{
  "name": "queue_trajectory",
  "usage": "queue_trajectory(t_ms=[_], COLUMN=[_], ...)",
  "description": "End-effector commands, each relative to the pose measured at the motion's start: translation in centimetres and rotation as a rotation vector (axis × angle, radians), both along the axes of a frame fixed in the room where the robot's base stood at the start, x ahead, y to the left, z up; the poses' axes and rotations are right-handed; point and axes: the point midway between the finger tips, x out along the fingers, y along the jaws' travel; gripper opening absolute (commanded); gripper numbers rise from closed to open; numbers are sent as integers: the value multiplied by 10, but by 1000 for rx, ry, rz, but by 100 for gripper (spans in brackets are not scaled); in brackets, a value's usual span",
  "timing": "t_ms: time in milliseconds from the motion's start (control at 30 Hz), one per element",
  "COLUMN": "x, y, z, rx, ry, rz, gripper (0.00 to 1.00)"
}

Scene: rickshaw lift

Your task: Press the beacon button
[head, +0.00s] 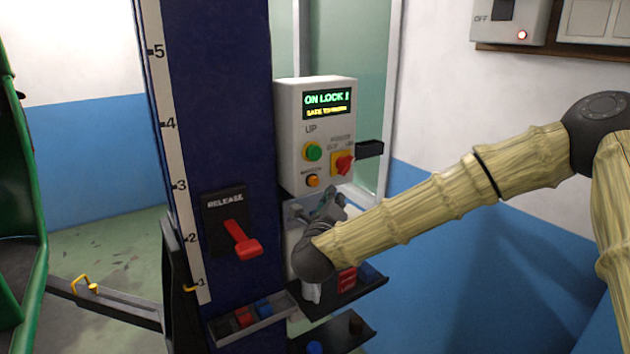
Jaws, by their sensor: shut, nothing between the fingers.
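A grey control box (289,150) is mounted on the dark blue column, with a lit screen (326,103) reading "ON LOCK !" in green and a yellow line under it. A small orange button (312,180) sits low on its front, under a label too small to read surely; I take it for the beacon button. A green button (312,151) under "UP" is above it, and a red knob on a yellow plate (343,163) is to its right. My gripper (334,193) is shut and empty, just below and right of the orange button. Contact cannot be seen.
A red release lever (240,240) sticks out of the blue column (225,130) at left. Trays (350,295) with red and blue items are below my wrist. A black holder (369,149) juts from the box's right side. A green frame (25,200) stands far left.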

Motion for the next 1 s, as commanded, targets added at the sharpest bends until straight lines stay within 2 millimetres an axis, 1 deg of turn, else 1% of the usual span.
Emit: queue_trajectory(t_ms=[200, 400, 1000], x=[18, 26, 28], y=[14, 20, 21], z=[-2, -1, -1], rx=[1, 1, 0], ry=[0, 1, 1], rz=[1, 1, 1], gripper=[0, 0, 0])
